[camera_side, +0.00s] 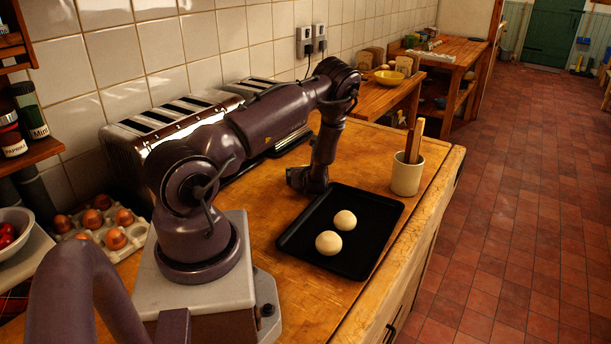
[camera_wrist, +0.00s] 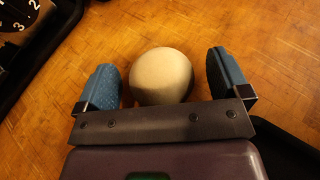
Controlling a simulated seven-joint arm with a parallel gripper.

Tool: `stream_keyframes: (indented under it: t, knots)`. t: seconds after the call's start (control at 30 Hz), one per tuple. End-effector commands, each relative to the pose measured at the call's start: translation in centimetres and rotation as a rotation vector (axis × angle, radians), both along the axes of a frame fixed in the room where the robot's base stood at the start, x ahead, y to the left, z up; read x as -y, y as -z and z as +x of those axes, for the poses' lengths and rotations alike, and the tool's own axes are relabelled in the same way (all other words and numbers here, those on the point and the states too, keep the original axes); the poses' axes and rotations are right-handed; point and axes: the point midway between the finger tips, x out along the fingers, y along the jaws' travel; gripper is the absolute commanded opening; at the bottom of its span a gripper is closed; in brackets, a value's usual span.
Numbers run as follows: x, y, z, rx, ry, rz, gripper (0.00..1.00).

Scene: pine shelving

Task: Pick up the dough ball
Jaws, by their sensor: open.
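A pale, round dough ball (camera_wrist: 162,76) sits on the wooden worktop between the two blue fingers of my gripper (camera_wrist: 164,84) in the wrist view. The fingers are open, with a gap on each side of the ball. In the side view my gripper (camera_side: 308,182) is low over the worktop, beside the black tray's far-left corner. The ball between the fingers cannot be made out there.
Metal toasters (camera_side: 150,165) line the tiled wall behind my arm. A cream crock (camera_side: 407,176) with wooden utensils stands right of the tray. An egg carton (camera_side: 100,225) is at the left. The worktop's front edge (camera_side: 420,230) runs past the tray.

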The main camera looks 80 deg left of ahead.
Motion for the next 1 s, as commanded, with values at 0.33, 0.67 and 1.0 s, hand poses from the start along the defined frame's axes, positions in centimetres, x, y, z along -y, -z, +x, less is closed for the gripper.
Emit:
stream_keyframes:
  t: [0.33,0.67,1.0]
  knots:
    - [-0.6,0.2,0.0,-0.001,0.000,0.000,0.85]
    - [-0.6,0.2,0.0,0.000,0.000,0.001,0.56]
    - [-0.6,-1.2,0.1,0.001,0.001,0.002,0.56]
